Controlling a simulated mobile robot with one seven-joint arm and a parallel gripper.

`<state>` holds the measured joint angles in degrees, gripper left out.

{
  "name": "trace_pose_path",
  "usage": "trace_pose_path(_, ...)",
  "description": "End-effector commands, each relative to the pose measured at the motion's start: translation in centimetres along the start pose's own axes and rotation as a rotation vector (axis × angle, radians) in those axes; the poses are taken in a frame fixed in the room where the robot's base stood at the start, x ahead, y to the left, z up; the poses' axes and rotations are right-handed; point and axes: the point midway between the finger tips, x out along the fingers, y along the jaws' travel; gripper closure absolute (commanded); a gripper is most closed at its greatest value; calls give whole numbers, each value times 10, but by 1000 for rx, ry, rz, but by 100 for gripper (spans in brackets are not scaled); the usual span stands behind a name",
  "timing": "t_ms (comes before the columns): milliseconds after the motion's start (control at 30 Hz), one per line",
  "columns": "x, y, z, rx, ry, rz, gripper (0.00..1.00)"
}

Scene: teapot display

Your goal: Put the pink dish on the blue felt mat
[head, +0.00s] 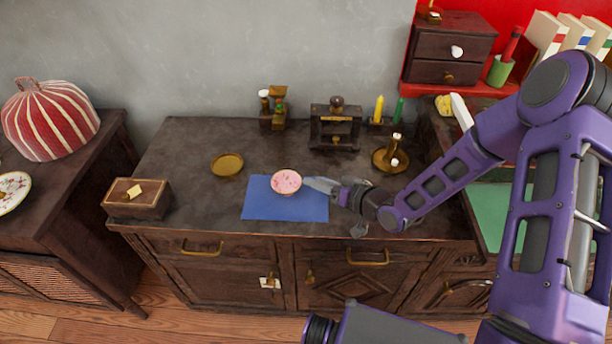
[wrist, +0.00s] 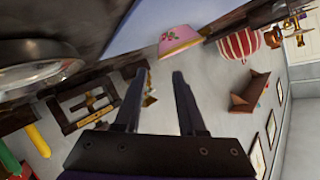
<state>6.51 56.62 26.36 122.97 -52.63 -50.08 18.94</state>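The pink dish (head: 286,181) is a small round bowl with a patterned pink inside. It sits upright on the upper middle of the blue felt mat (head: 285,208) and also shows in the wrist view (wrist: 180,40). The mat lies flat on the dark cabinet top and appears pale in the wrist view (wrist: 140,22). My gripper (head: 312,184) is just right of the dish, low over the mat. In the wrist view its two fingers (wrist: 159,74) are apart with nothing between them, and the dish is beyond the fingertips.
A brass plate (head: 227,164) lies left of the mat, and a wooden box (head: 137,198) stands at the left edge. A brass candleholder (head: 391,158) and a dark wooden press (head: 335,127) stand behind my arm. The cabinet top between box and mat is clear.

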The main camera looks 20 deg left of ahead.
Motion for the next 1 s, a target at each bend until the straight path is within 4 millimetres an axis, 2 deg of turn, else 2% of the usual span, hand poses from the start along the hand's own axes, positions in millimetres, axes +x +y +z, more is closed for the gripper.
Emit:
trace_pose_path(100,-26,0,-2,1,1,3,60)
trace_pose_path(333,-54,0,-1,0,1,0,60)
trace_pose_path(900,-58,0,0,0,1,0,60)
trace_pose_path(1000,-58,5,0,-26,-17,15,60)
